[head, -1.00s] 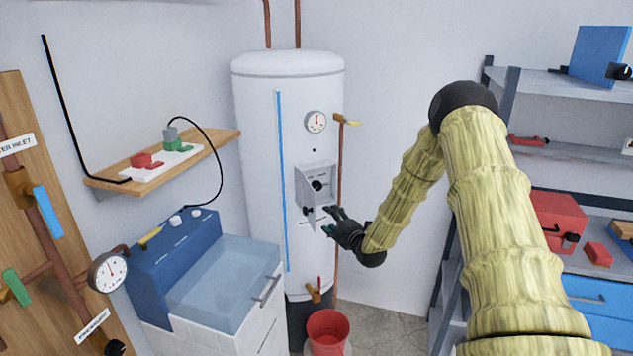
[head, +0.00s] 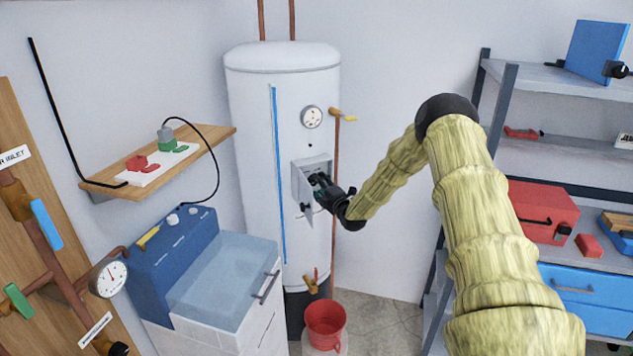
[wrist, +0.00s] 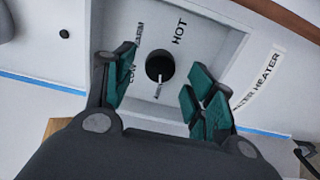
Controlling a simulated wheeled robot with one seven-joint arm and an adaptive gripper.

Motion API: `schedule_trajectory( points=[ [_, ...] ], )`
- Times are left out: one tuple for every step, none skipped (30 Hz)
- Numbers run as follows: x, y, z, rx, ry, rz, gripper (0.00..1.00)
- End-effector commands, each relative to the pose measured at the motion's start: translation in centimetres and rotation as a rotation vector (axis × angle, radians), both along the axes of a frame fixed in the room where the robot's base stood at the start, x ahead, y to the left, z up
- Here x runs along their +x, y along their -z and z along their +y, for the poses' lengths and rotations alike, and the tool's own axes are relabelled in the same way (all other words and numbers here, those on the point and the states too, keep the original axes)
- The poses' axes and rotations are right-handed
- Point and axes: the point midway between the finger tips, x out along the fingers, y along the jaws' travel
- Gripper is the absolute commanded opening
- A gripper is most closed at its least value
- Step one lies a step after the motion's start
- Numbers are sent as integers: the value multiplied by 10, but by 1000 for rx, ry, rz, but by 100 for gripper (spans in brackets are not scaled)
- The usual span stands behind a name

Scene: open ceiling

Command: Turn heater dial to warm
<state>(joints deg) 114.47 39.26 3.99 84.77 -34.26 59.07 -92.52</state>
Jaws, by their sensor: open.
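The white water heater (head: 285,150) stands in the corner with an opened control box (head: 301,176) on its front. The black heater dial (wrist: 160,68) shows in the wrist view inside the box, with the words LOW, WARM and HOT around it. My gripper (wrist: 157,92) is open, with green-padded fingers on both sides of the dial. I cannot tell whether they touch it. In the head view my gripper (head: 318,184) is at the box and hides the dial. Where the dial points is hard to tell.
A red bucket (head: 326,322) stands below. A blue washer (head: 175,260) is left and a shelf rack (head: 495,110) right.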

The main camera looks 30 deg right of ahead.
Motion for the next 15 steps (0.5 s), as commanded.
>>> schedule_trajectory(
  points=[
    [5,-1,0,-1,-1,1,55],
    [8,-1,0,-1,-1,0,55],
    [11,-1,0,-1,-1,-1,55],
    [13,-1,0,0,-1,0,55],
    [15,0,0,0,-1,1,55],
    [17,0,0,0,-1,1,55],
    [19,0,-1,0,-1,1,55],
    [20,0,-1,0,-1,0,55],
    [21,0,-1,0,-1,0,55],
    [22,0,-1,1,-1,0,55],
    [22,0,-1,1,-1,0,55],
    [22,0,-1,1,-1,0,55],
    [23,0,-1,1,-1,0,55],
    [23,0,-1,1,-1,0,55],
    [23,0,-1,1,-1,0,55]
  ],
)
